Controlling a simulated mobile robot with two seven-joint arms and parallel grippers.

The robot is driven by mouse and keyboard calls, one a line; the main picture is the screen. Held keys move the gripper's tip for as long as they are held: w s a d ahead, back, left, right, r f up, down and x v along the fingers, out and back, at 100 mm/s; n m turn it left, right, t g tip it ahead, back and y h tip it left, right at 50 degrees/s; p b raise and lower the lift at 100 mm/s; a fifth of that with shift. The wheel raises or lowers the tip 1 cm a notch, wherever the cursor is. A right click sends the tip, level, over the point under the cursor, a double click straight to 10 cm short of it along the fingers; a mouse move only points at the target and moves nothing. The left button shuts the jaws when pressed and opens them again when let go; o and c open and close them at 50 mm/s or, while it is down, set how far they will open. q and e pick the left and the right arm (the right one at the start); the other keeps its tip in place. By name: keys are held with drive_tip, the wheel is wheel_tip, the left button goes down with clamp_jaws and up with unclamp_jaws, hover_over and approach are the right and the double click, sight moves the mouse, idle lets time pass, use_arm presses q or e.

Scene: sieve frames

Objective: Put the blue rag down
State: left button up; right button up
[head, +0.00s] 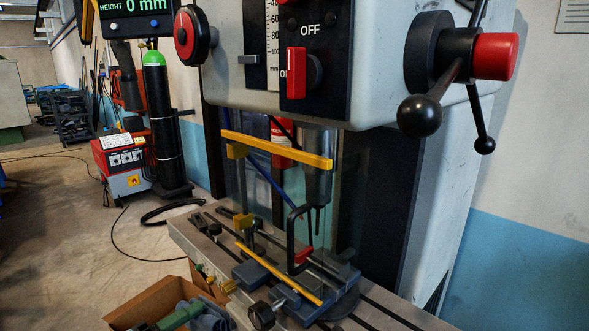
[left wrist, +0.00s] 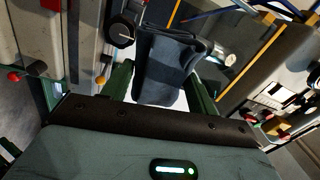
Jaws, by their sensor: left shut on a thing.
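In the left wrist view, the dark blue rag (left wrist: 168,62) is gripped between the two green fingers of my left gripper (left wrist: 160,82). It hangs beyond the fingertips as a bunched, folded piece. Whether its far end touches anything below cannot be told. In the head view, a grey-blue cloth-like patch (head: 211,318) shows at the bottom edge, beside a green part that may be a finger of my left gripper; the rest is cut off. My right gripper is in neither view.
A drill press (head: 370,60) stands over a metal table (head: 190,238). A blue vise (head: 330,306) with a black handle knob (head: 262,316) sits there, close to the rag. A yellow-framed clear guard (head: 285,150) stands around the spindle. An open cardboard box (head: 140,305) is at lower left.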

use_arm(q)
drive_tip(key=s+a+f+n+t+y, duration=0.2)
drive_tip(key=a+f+n+y, duration=0.1)
drive_tip(key=a+y, duration=0.1)
drive_tip(key=shift+s+a+t, duration=0.2)
drive_tip(key=shift+a+t, duration=0.1)
drive_tip(key=shift+a, duration=0.2)
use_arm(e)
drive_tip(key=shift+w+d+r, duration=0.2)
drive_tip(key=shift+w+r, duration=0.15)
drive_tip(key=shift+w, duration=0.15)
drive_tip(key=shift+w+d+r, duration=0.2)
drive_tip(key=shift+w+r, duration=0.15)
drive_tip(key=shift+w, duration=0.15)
